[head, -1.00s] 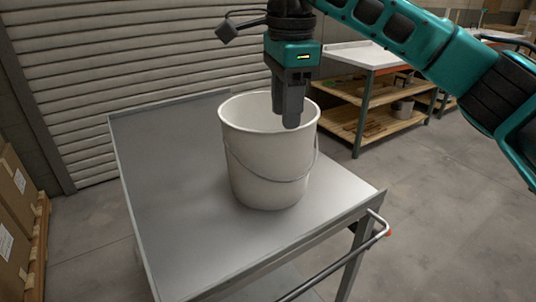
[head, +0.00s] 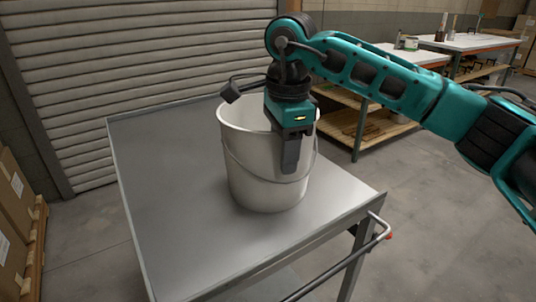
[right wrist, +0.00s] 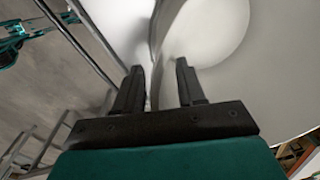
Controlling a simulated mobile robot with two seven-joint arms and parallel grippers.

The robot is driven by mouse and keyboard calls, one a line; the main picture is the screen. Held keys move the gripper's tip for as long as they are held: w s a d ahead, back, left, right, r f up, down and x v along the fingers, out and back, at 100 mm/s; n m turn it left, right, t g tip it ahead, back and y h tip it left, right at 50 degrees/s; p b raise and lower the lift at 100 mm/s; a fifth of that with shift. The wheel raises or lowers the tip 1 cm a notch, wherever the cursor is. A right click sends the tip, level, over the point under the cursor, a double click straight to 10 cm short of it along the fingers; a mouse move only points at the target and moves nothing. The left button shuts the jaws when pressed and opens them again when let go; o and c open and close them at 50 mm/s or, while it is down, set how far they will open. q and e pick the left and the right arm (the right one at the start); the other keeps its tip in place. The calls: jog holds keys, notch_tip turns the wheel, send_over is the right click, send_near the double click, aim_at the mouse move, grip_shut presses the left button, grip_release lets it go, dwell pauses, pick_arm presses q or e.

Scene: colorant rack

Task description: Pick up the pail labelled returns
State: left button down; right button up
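A whitish pail (head: 262,185) stands upright on the grey cart top, with a thin wire handle hanging across its front. No label shows on the side facing me. My right gripper (head: 290,160) points down over the pail's near right rim. One dark finger is outside the wall, and the other is hidden from the head view. In the right wrist view, the gripper (right wrist: 160,68) has its fingers apart. The pail's wall edge (right wrist: 155,40) runs between them, and the pail's inside shows on the right. Whether either finger touches it, I cannot tell. My left gripper is not in view.
The cart's steel top (head: 165,200) is bare around the pail and has a raised edge. A push bar (head: 340,262) sticks out at its front right. Workbenches (head: 385,65) stand behind, a shutter (head: 130,50) at the back left, cardboard boxes (head: 15,215) at the left.

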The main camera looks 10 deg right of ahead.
grip_shut()
dwell(1.2)
